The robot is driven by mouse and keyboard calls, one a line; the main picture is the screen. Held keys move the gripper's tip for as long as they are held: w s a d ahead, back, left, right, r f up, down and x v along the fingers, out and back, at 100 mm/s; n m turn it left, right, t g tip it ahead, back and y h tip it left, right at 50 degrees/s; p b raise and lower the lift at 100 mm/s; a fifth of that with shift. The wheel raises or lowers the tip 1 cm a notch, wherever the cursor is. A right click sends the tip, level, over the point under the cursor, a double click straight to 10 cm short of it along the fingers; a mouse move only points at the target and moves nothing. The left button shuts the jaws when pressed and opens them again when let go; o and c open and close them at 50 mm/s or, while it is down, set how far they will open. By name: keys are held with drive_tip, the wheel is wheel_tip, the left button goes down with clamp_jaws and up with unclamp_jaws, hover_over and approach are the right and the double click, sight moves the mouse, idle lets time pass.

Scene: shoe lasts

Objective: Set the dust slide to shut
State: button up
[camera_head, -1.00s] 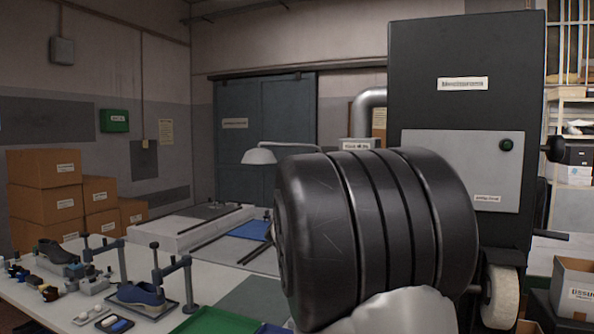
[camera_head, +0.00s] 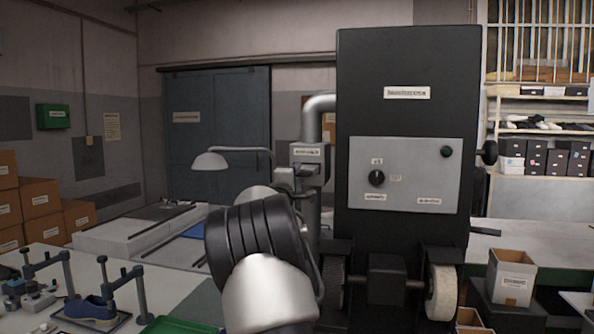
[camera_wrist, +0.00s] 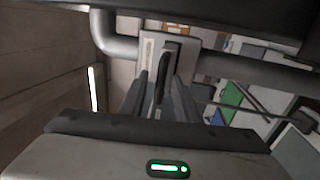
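The dust slide is a pale plate (camera_wrist: 183,43) across the grey duct pipe in the wrist view. Its dark upright handle (camera_wrist: 162,78) stands between the fingers of my gripper (camera_wrist: 163,92), which look apart, with gaps beside the handle. In the head view the labelled slide housing (camera_head: 309,152) sits on the pipe left of the black machine. My arm hides most of the gripper and the lower part of the housing there. I cannot tell the slide's position from the frames.
The black machine cabinet (camera_head: 410,75) with a grey control panel (camera_head: 405,175) stands right of the slide. A lamp (camera_head: 210,161) is to the left. A cardboard box (camera_head: 512,280) sits at right.

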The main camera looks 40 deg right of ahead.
drive_tip(key=shift+w+d, duration=0.3)
drive_tip(key=shift+c, duration=0.5)
clamp_jaws()
